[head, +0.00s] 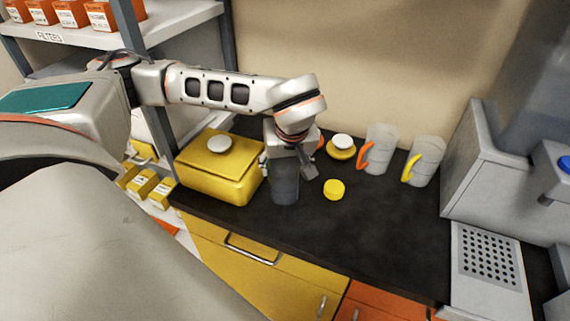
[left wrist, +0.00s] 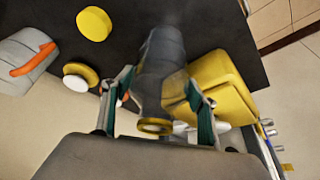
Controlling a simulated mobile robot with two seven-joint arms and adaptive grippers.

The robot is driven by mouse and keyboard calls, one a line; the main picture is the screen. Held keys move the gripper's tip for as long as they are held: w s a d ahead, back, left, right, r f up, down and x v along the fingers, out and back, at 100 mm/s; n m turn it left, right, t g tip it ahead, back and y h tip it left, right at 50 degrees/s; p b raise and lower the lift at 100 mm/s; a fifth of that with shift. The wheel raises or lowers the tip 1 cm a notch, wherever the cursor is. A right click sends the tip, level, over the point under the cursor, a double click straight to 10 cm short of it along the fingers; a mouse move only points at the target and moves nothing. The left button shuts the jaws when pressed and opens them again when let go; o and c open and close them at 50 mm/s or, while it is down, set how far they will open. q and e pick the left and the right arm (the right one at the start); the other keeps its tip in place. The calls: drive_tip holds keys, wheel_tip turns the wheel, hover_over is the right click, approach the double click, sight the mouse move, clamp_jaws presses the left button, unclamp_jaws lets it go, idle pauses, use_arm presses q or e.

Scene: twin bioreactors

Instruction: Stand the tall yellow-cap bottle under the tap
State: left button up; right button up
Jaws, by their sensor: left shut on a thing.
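My left gripper (head: 291,165) is shut on a tall grey, see-through bottle (head: 285,188). The bottle stands upright on or just above the dark counter; I cannot tell which. In the left wrist view, the bottle (left wrist: 163,60) is between the two fingers of the left gripper (left wrist: 160,105), with a yellow ring (left wrist: 155,126) at its near end. A metal drip grate (head: 488,257) is at the right. A blue knob (head: 565,164) shows at the right edge, on the grey machine; the tap's spout is not clear. My right gripper is not in view.
A yellow box (head: 217,180) with a white knob stands left of the bottle. A yellow disc (head: 334,189) lies to its right. Behind are a yellow-and-white item (head: 341,147) and two jugs, orange-handled (head: 380,150) and yellow-handled (head: 425,163).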

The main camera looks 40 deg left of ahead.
use_arm(q)
drive_tip(key=shift+f, duration=0.1)
drive_tip(key=o, duration=1.2)
drive_tip(key=shift+c, duration=0.2)
drive_tip(key=shift+o, duration=1)
